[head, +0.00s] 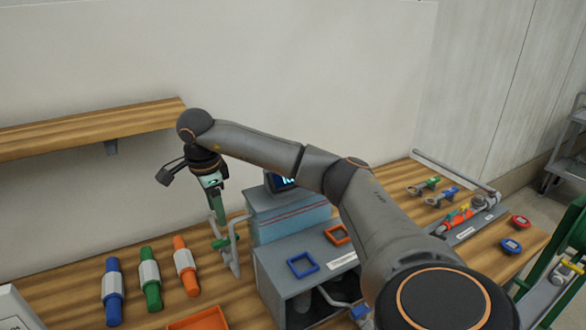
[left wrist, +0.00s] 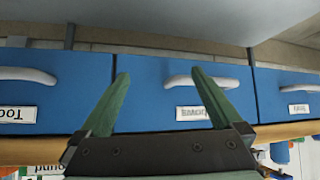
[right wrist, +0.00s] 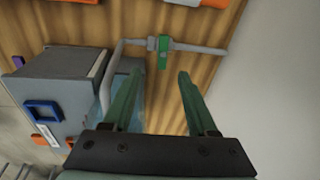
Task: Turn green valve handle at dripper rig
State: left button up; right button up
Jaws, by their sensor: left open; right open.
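The green valve handle (right wrist: 163,52) sits on a grey pipe (right wrist: 200,48) of the dripper rig in the right wrist view. In the head view, green parts of the rig (head: 221,242) show just below my right gripper (head: 217,216), which points down. My right gripper also shows in the right wrist view (right wrist: 158,78); its fingers are apart and empty, with the handle beyond the tips, roughly between them. I cannot tell the exact gap. My left gripper (left wrist: 160,76) is open and empty, facing blue drawers (left wrist: 150,85); it is out of the head view.
Blue, green and orange cylinders (head: 150,280) lie left of the rig. A grey box (head: 270,262) and a light-blue block (head: 290,218) stand to its right. A wooden shelf (head: 90,130) juts from the wall.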

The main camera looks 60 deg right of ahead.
aim_at(225, 239)
jog(key=shift+w+d+r+y+b, duration=0.3)
jog(key=shift+w+d+r+b, duration=0.1)
jog(key=shift+d+b, duration=0.1)
jog(key=shift+c, duration=0.2)
jog(key=shift+n+g+y, duration=0.3)
jog(key=shift+g+y, duration=0.2)
jog(key=f, duration=0.3)
jog(key=d+f, duration=0.1)
jog(key=f, duration=0.7)
jog(key=shift+w+d+f, duration=0.1)
jog(key=shift+w+d, duration=0.05)
jog(key=shift+w, duration=0.2)
grip_shut()
